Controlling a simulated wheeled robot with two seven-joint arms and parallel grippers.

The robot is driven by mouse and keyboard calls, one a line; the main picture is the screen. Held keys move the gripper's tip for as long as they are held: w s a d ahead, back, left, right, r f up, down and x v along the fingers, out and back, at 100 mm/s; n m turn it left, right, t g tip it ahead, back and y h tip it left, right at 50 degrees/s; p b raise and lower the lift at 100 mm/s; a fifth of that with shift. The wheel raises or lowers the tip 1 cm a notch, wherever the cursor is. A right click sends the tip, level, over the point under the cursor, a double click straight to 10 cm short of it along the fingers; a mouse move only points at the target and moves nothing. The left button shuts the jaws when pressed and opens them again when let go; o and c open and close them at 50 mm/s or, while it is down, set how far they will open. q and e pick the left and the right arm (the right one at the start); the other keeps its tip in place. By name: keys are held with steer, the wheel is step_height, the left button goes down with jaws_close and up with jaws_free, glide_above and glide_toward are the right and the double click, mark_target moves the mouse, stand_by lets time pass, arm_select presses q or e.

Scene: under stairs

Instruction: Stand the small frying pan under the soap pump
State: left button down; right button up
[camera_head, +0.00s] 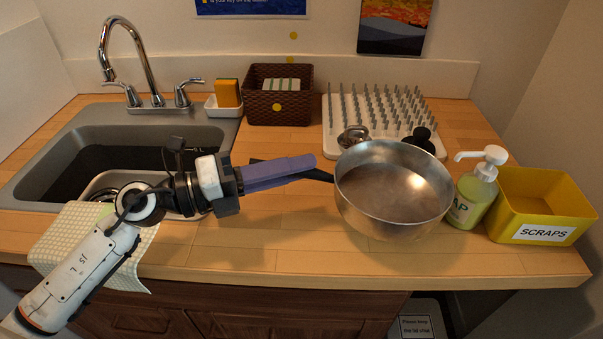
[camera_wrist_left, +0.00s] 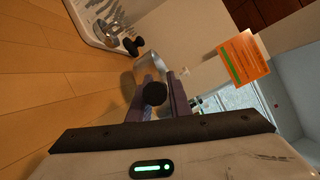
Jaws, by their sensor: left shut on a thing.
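The small frying pan (camera_head: 395,222) is a silver metal pan with a dark handle. Its opening faces up in the head view. My left gripper (camera_head: 308,166), with purple fingers, is shut on the handle, left of the bowl. In the left wrist view the dark handle end (camera_wrist_left: 154,93) shows between the fingers (camera_wrist_left: 160,98). The pan seems to be above the counter, but its height is hard to tell. The green soap pump (camera_head: 472,198) with a white top stands upright just right of the pan. My right gripper is out of view.
A yellow SCRAPS bin (camera_head: 545,207) stands right of the soap pump. A pegged drying rack (camera_head: 335,112) lies behind the pan, with metal and black items at its front. A brown basket (camera_head: 262,108) is farther left. The sink (camera_head: 55,150) is at left.

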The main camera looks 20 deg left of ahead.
arm_select(q)
steer(key=shift+w+d+r, duration=0.25)
steer(key=shift+w+d, duration=0.05)
steer(key=shift+d, duration=0.05)
steer(key=shift+w+d+f, duration=0.1)
steer(key=shift+f, duration=0.1)
steer(key=shift+f+b, duration=0.3)
steer(key=shift+f, duration=1.4)
steer(key=shift+f+b, duration=0.4)
steer(key=shift+f, duration=0.2)
steer(key=c, duration=1.6)
jaws_free()
steer(key=shift+f, duration=0.25)
steer(key=shift+c, duration=0.2)
